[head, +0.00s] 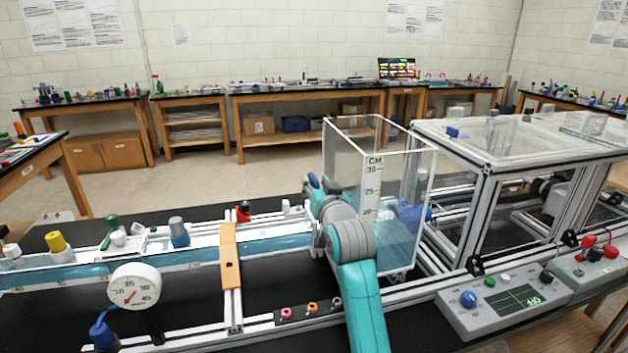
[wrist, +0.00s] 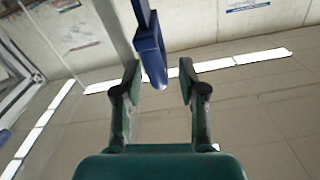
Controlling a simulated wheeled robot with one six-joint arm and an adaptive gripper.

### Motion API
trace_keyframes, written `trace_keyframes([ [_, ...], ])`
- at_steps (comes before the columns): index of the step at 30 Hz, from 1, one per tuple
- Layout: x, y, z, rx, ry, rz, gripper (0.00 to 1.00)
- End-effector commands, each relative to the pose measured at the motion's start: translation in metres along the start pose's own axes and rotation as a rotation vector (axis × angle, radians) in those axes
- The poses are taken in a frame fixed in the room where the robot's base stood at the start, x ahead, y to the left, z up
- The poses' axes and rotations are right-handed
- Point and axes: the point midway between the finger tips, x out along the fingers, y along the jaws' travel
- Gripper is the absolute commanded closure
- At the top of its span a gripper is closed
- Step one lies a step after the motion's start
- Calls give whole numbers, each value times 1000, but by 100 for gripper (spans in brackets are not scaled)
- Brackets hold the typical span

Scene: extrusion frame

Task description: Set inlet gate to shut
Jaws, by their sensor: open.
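In the wrist view, my gripper (wrist: 160,84) is open, with its two dark green fingers apart. My teal arm reaches up in front of the tank, and my fingers cannot be made out there. No gate label is readable.
The clear tank (head: 403,160) with a CM scale stands beside my arm. A water channel (head: 200,253) with a dial gauge (head: 133,287) and a wooden crosspiece (head: 231,257) lies left. An extrusion frame (head: 487,190) and a control box (head: 500,303) stand right.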

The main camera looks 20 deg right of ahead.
Motion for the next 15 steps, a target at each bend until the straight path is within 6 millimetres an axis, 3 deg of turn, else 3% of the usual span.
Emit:
trace_keyframes([
  [6, 20, 0, 0, 0, 0, 0, 59],
  [15, 23, 0, 0, 0, 0, 0, 59],
])
